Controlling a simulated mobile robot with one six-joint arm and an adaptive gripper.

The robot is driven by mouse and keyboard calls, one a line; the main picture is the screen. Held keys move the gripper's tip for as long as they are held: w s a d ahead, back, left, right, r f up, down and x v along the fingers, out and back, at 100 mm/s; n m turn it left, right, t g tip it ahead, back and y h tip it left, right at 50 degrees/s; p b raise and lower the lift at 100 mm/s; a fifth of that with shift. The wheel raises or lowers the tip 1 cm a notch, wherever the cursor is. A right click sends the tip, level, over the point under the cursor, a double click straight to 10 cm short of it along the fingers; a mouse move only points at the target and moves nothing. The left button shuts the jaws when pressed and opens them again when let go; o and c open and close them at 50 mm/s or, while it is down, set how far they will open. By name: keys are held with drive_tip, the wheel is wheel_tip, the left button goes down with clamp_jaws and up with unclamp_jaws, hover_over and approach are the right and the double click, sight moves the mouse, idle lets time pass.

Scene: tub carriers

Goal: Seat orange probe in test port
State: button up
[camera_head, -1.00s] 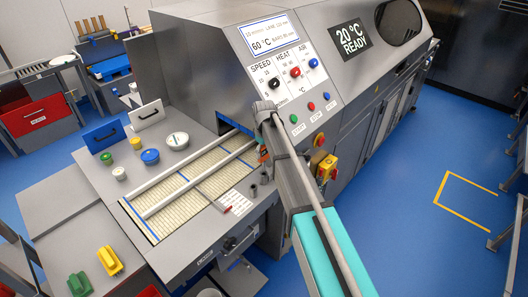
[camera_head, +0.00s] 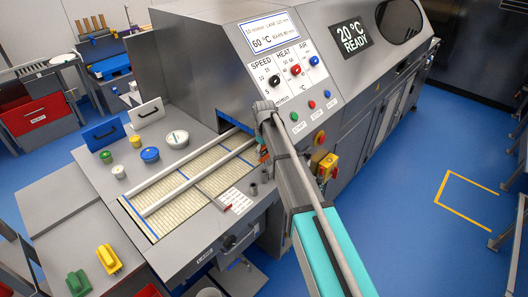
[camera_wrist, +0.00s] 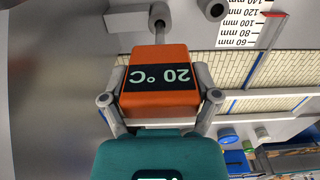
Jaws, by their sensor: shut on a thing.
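The orange probe (camera_wrist: 160,82) fills the middle of the wrist view, an orange block with a dark band reading "20 °C" upside down. My gripper (camera_wrist: 160,98) is shut on it, one finger on each side. A thin metal shaft (camera_wrist: 159,36) runs from the block to a grey round socket (camera_wrist: 160,14) at the top of that view. The shaft end overlaps this socket; I cannot tell whether it is inside. A second grey socket (camera_wrist: 212,8) stands beside it. In the head view a bit of orange probe (camera_head: 263,154) shows below my arm, near two small dark sockets (camera_head: 254,189).
The machine's control panel (camera_head: 285,75) with knobs and buttons rises behind my arm. The beige conveyor bed (camera_head: 185,190) with white rails lies to the left. A ruler label (camera_head: 236,201) and a red pointer lie beside the sockets. Several lidded tubs (camera_head: 150,155) stand on the deck.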

sight(264, 160)
drive_tip(key=shift+f+b, duration=2.45)
drive_tip(key=shift+f, duration=0.1)
drive_tip(key=o, duration=1.1)
drive_tip(key=shift+r, duration=0.1)
drive_tip(key=shift+r, duration=0.1)
wheel_tip(264, 160, up, 12)
drive_tip(key=p, duration=1.2)
drive_tip(key=shift+s+f, duration=0.1)
drive_tip(key=shift+f, duration=0.15)
idle(0.4)
drive_tip(key=s+d+f+m+b, duration=0.5)
drive_tip(key=s+d+f+b, duration=0.2)
drive_tip(key=s+d, duration=0.4)
drive_tip(key=s+d+f+m+b, duration=0.5)
drive_tip(key=s+d+f+b, duration=0.3)
drive_tip(key=s+d, duration=0.3)
drive_tip(key=s, duration=0.4)
drive_tip(key=shift+f+b, duration=0.2)
drive_tip(key=shift+b, duration=0.1)
